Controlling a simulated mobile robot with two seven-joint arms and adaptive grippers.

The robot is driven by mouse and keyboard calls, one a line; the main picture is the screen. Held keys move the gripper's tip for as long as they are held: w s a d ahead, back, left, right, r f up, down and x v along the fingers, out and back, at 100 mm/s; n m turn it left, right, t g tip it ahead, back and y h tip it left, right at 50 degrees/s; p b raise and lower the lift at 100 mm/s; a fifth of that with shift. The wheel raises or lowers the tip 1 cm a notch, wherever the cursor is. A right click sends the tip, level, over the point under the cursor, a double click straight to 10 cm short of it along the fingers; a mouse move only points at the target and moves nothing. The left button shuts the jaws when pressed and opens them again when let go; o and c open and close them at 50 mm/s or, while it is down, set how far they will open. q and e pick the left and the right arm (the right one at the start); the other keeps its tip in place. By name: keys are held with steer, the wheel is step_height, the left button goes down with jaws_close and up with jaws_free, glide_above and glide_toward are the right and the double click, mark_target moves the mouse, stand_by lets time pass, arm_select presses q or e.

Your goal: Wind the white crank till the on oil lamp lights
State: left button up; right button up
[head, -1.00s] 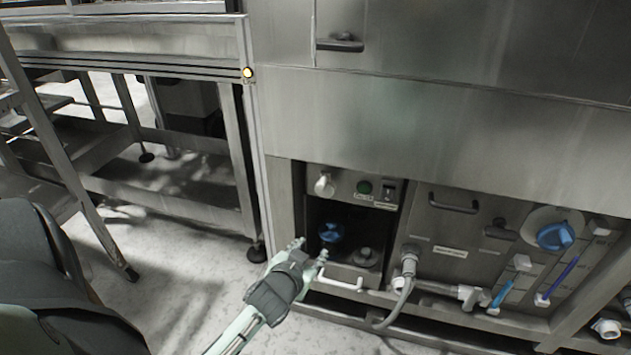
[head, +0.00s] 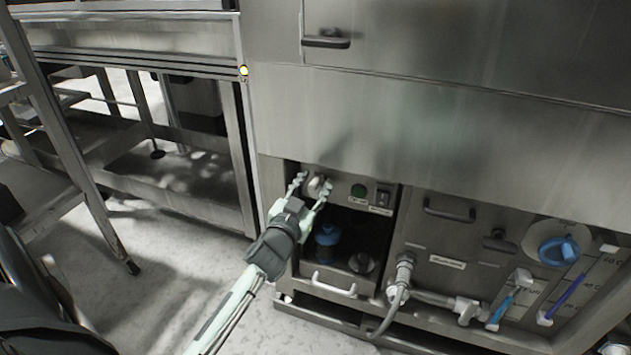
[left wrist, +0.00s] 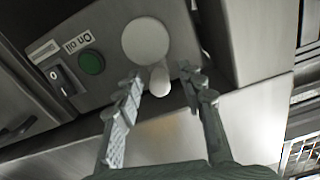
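The white crank (head: 317,187) sits at the upper left of the small control panel. In the left wrist view it is a round white disc (left wrist: 146,39) with a white knob (left wrist: 159,81) standing out from it. The on oil lamp (head: 358,191) is a dark green dome right of the crank and looks unlit; the left wrist view shows it (left wrist: 91,62) beside its "On oil" label. My left gripper (head: 314,183) is open, its fingers on either side of the crank's knob, with visible gaps. My right gripper is not in view.
A black rocker switch (head: 383,195) is right of the lamp. Below is an open recess with a blue-capped item (head: 327,235) and a drawer handle (head: 334,287). A grey hose (head: 394,312) and a blue knob (head: 558,250) are to the right.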

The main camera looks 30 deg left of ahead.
arm_select(q)
steer(key=shift+w+a, duration=0.2)
steer(key=shift+w, duration=0.5)
jaws_close()
steer(key=shift+d, duration=0.1)
